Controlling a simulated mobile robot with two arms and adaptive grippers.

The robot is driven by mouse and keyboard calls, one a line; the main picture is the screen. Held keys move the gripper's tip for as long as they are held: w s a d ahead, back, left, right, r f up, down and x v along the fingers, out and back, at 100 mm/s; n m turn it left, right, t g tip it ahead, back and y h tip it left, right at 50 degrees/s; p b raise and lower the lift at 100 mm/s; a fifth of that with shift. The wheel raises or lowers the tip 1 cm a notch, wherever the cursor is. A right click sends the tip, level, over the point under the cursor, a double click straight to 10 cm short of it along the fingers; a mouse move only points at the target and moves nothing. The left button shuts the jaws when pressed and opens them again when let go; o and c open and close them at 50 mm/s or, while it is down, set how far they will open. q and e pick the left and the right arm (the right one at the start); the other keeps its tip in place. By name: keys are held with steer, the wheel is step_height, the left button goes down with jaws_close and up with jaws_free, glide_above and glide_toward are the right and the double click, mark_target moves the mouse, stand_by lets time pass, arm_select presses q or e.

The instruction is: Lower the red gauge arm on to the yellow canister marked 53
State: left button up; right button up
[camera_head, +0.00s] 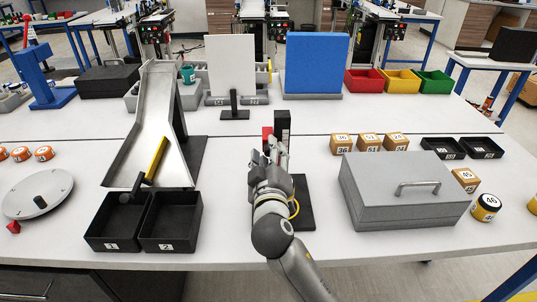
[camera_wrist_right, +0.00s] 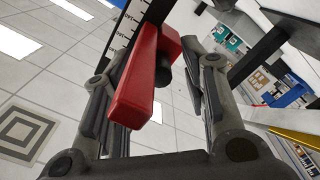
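The red gauge arm (camera_wrist_right: 138,85) is a red bar beside a black post with a white scale in the right wrist view. In the head view a bit of its red (camera_head: 267,136) shows left of the black gauge post (camera_head: 282,123). My right gripper (camera_head: 275,152) is in front of the post and hides much of the gauge. In the wrist view its fingers (camera_wrist_right: 155,95) are apart on both sides of the red arm, with a gap at the right finger. I cannot make out a canister marked 53. My left gripper is not in view.
A grey metal box (camera_head: 400,205) stands right of the gauge base (camera_head: 306,212). A canister marked 46 (camera_head: 486,207) is farther right. Numbered cubes (camera_head: 368,142) stand behind the box. Two black bins (camera_head: 170,222) and a metal chute (camera_head: 155,105) are on the left.

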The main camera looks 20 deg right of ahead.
steer(key=shift+s, duration=0.1)
steer(key=v, duration=1.2)
